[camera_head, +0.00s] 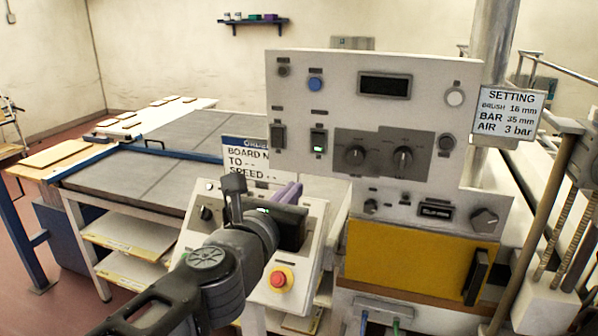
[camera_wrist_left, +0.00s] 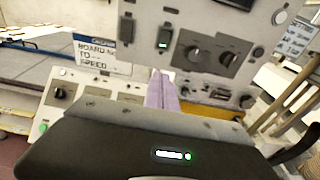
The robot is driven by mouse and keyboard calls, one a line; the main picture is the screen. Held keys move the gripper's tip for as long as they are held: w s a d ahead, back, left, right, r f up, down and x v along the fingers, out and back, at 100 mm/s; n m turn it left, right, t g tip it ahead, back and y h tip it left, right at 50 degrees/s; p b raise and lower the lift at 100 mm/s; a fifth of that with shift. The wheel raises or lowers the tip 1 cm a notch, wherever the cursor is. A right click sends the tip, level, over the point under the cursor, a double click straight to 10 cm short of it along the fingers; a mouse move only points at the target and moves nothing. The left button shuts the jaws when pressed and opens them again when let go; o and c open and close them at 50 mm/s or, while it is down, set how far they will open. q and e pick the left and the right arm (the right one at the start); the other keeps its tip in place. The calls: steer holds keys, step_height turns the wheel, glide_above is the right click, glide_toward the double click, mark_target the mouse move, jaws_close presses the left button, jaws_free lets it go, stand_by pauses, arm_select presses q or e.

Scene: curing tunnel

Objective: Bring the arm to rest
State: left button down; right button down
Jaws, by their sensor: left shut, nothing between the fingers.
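My left arm comes in from the lower left of the head view. My left gripper (camera_head: 289,192) is in front of the sloped control box and below the large upright panel. Its purple fingers are shut together with nothing between them; they also show at the middle of the left wrist view (camera_wrist_left: 162,88). The fingers point toward the panel; I cannot tell how wide the gap to it is. The gripper's dark body hides part of the sloped box. My right gripper is in neither view.
The upright panel (camera_head: 430,134) carries knobs, switches and a dark display. The sloped box (camera_head: 309,258) has a red stop button (camera_head: 281,279) close to my arm. A yellow cabinet front (camera_head: 400,262) is at right. A grey-topped conveyor table (camera_head: 130,183) stands at left.

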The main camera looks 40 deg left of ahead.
arm_select(q)
steer(key=shift+s+d+f, duration=0.15)
steer(key=shift+s, duration=0.3)
stand_by(0.4)
